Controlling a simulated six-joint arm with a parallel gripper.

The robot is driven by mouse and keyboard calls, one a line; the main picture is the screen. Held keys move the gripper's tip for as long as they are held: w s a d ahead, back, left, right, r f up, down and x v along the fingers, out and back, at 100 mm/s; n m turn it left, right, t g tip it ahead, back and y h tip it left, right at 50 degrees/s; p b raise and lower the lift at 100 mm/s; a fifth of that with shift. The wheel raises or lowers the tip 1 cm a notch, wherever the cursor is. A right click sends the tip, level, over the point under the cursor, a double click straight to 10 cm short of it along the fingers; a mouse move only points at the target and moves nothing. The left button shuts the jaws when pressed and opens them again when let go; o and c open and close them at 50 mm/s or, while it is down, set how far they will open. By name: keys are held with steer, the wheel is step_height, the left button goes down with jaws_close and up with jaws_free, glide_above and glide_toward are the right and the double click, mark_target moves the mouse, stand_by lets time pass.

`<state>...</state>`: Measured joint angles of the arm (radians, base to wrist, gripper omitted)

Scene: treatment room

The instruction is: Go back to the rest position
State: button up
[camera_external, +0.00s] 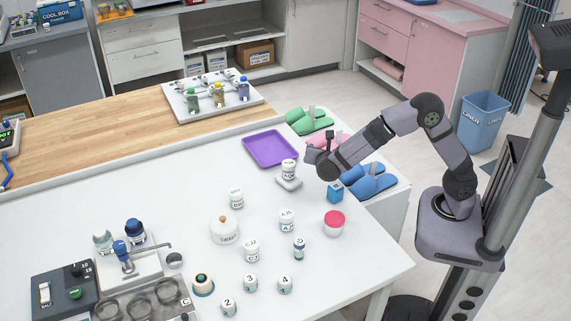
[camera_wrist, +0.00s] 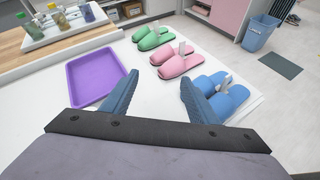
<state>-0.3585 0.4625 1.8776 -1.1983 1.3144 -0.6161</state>
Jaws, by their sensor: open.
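My gripper (camera_external: 318,158) is raised over the right part of the white table, near the purple tray and the slippers. In the wrist view its two blue fingers are wide apart with nothing between them, so my gripper (camera_wrist: 158,98) is open and empty. The arm is bent at the elbow and reaches left from its base on the column at the right.
The purple tray (camera_external: 270,149) is empty. Green slippers (camera_external: 308,121), pink slippers (camera_wrist: 176,61) and blue slippers (camera_external: 372,184) lie at the table's right.

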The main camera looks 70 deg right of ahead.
steer(key=s+f+m+g+y+p, duration=0.1)
steer(key=s+m+g+y+p, duration=0.5)
steer(key=s, duration=0.6)
steer(key=s+a+m+t+y+p, duration=0.2)
steer(key=s+a+m+y+p, duration=0.2)
steer(key=s+m, duration=0.6)
steer(key=a+m+y, duration=0.2)
steer(key=a, duration=0.1)
steer(key=shift+s+a+r+m, duration=0.25)
steer(key=shift+r+m, duration=0.1)
steer(key=shift+m, duration=0.05)
